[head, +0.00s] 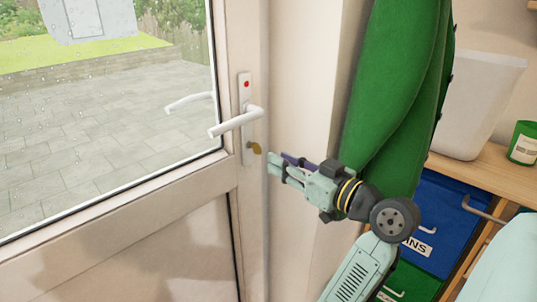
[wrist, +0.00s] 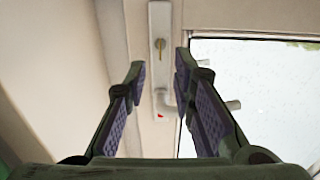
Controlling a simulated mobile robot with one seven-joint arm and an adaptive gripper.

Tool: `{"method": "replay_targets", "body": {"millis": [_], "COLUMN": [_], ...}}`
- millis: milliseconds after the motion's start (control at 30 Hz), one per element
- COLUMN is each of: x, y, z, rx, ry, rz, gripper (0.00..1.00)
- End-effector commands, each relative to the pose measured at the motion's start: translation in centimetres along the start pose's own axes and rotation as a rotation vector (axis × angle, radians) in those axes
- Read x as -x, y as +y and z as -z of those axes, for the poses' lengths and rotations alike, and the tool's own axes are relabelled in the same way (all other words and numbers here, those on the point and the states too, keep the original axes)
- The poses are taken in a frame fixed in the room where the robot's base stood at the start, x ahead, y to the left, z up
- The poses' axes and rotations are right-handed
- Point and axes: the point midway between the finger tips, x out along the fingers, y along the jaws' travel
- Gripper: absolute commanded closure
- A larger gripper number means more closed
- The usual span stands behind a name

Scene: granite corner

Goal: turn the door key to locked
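The brass door key (head: 257,148) sits in the lock at the bottom of the white lock plate (head: 246,100), below the white door handle (head: 235,122). A red dot shows near the top of the plate. In the wrist view the scene is upside down; the key (wrist: 160,44) looks thin and upright there, above the handle (wrist: 167,104). My gripper (head: 274,163) is just right of the key in the head view, apart from it. In the wrist view my gripper (wrist: 160,65) is open and empty, with the key seen beyond and between its fingertips.
The glazed door (head: 150,210) appears closed. A green curtain (head: 395,90) hangs close behind my arm. On the right, a wooden shelf carries a white bin (head: 480,105) and a green tin (head: 524,143), with a blue box (head: 455,220) below.

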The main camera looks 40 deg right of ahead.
Motion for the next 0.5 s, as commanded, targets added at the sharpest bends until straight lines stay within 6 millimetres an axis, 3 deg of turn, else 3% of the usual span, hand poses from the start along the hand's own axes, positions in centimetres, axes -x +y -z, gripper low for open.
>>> {"method": "replay_targets", "body": {"millis": [200, 500], "x": [3.9, 5.2], "y": [0.0, 0.0], "z": [0.0, 0.0], "rx": [0.0, 0.0], "ry": [0.0, -0.001], "rz": [-0.001, 0.002], "gripper": [0.77, 0.77]}}
